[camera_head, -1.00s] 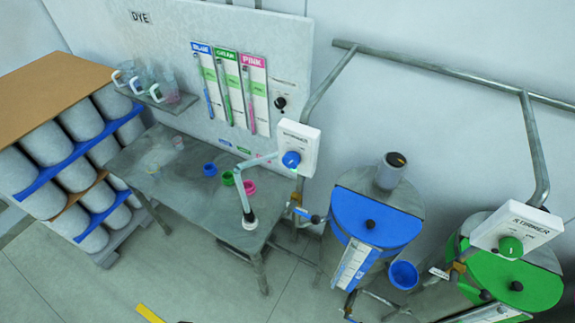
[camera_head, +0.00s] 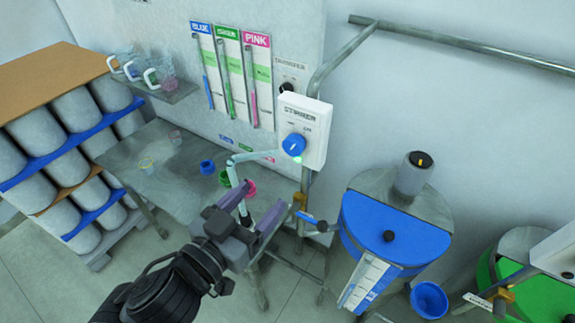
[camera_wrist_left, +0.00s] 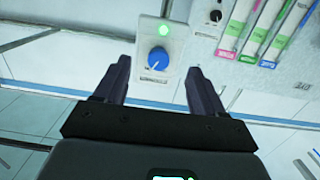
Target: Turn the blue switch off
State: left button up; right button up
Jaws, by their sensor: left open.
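The blue switch (camera_head: 294,145) is a round blue knob with a white pointer mark on a white box labelled STIRRER (camera_head: 312,122), mounted on a pipe stand. A small green light glows just below the knob in the head view. My left gripper (camera_head: 262,202) is open and empty, below and left of the box, apart from it. In the left wrist view the blue knob (camera_wrist_left: 158,60) shows between and beyond the two open fingers (camera_wrist_left: 158,82), with the lit green lamp (camera_wrist_left: 163,30) above it in that picture. My right gripper is not in view.
A drum with a blue lid (camera_head: 390,232) stands right of the box, and a green-lidded drum (camera_head: 530,295) farther right. A metal table (camera_head: 165,185) with small coloured cups lies behind my left arm. A blue funnel (camera_head: 429,299) hangs between the drums.

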aim_at(291, 150)
pick_arm(q)
jog(key=shift+m+t, duration=0.3)
jog(key=shift+t, duration=0.1)
jog(key=w+d+r, duration=0.1)
jog(key=w, duration=0.2)
jog(key=w+d+b, duration=0.1)
jog(key=w+d, duration=0.1)
jog(key=w, duration=0.1)
jog(key=w+d+r+b, duration=0.1)
jog(key=w+d, duration=0.1)
jog(key=w, duration=0.1)
jog(key=shift+w+d+r, duration=0.15)
jog(key=shift+w+r, duration=0.15)
jog(key=shift+r, duration=0.05)
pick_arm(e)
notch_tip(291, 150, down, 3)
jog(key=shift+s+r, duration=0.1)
